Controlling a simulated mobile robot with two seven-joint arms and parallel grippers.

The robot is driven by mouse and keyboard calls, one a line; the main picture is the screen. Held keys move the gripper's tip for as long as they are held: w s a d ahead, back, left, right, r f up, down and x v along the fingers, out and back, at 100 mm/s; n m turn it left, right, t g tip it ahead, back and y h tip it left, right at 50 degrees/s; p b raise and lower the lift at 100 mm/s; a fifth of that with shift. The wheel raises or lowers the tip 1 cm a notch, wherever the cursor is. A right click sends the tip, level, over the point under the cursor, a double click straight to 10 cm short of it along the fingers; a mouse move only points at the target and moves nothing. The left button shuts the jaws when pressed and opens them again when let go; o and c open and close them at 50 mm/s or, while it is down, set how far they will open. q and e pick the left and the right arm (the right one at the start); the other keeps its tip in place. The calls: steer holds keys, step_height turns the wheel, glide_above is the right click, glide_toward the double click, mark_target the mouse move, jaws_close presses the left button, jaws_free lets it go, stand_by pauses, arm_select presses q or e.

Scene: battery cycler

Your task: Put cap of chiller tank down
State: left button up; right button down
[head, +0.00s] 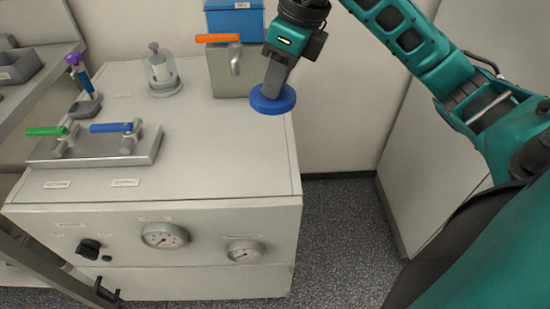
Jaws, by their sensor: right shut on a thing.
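A round blue cap (273,100) is at the back right of the light grey cabinet top (215,140). My right gripper (273,86) comes down from above and is shut on the cap. The cap is level or nearly so; I cannot tell whether its underside touches the cabinet top. A grey metal tank (225,75) with a spout and an orange lever stands just left of the cap. I cannot tell whether this is the chiller tank. My left gripper is not in view.
A valve block (100,150) with green (47,131) and blue (111,127) levers sits at the front left. A clear jar (162,72) and a purple-topped tool (78,70) stand behind. A blue box (234,20) is at the back. The top's middle and right are clear.

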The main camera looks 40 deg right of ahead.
steer(key=b, duration=0.2)
glide_above(272, 163)
steer(key=f, duration=0.8)
steer(key=s+f, duration=0.1)
steer(key=f, duration=0.3)
steer(key=shift+d+f, duration=0.3)
steer(key=shift+f, duration=0.45)
steer(key=shift+f+b, duration=0.45)
steer(key=shift+f, duration=1.55)
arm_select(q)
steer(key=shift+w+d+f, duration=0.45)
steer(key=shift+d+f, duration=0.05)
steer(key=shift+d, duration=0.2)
arm_select(e)
steer(key=shift+f, duration=0.2)
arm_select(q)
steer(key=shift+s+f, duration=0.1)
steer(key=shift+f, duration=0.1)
arm_select(e)
steer(key=c, duration=0.9)
jaws_free()
steer(key=shift+r, duration=0.1)
steer(key=shift+c, duration=0.2)
